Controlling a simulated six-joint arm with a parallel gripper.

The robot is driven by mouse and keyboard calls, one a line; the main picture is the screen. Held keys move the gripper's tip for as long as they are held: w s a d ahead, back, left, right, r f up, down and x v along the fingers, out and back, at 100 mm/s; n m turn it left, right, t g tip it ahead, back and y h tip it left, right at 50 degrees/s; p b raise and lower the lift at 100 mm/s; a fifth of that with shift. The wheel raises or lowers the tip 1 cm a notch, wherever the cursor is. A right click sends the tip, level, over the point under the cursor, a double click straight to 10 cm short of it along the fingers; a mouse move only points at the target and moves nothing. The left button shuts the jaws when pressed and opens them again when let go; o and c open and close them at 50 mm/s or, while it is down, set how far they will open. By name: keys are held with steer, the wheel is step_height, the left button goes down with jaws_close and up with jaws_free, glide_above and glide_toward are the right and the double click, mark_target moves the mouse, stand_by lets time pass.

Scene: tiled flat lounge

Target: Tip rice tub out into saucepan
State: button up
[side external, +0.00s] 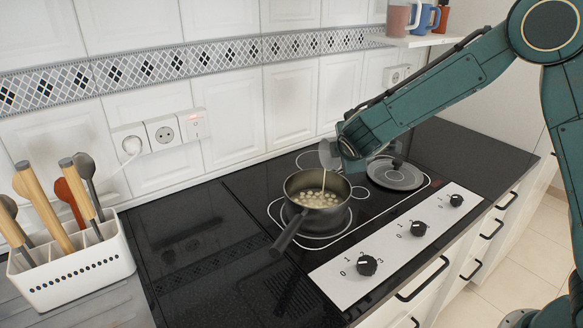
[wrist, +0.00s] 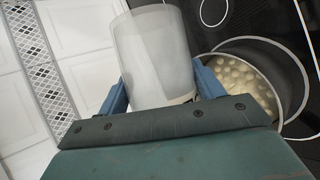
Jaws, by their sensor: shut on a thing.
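The rice tub (wrist: 153,55) is a pale, translucent cylinder. My gripper (wrist: 158,92) is shut on it, with a blue finger on each side. In the side view the tub (side external: 329,155) is tilted above the saucepan, partly hidden by my gripper (side external: 345,150). A thin pale stream falls from the tub into the pan. The dark saucepan (side external: 291,186) stands on the hob with its handle toward the lower left. Pale round pieces in a light liquid lie inside it. The saucepan also shows in the wrist view (wrist: 284,64), right of the tub. The tub's inside is hidden.
A grey lid (side external: 395,176) lies on the hob right of the pan. A white utensil holder (side external: 75,270) stands at the left. Control knobs (side external: 367,265) line the front. A shelf with mugs (side external: 397,20) is above. Dark worktop left of the pan is clear.

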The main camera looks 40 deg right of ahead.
steer(key=shift+w+a+r, duration=0.1)
steer(key=shift+r, duration=0.05)
stand_by(0.3)
steer(key=shift+d+f+m+y, duration=0.4)
steer(key=shift+d+f+y, duration=0.1)
steer(key=shift+d+y, duration=0.1)
steer(key=shift+s+d+f+y, duration=0.3)
steer(key=shift+d+f+y, duration=0.05)
steer(key=shift+d+y, duration=0.05)
steer(key=shift+d+m, duration=0.2)
steer(key=shift+m, duration=0.1)
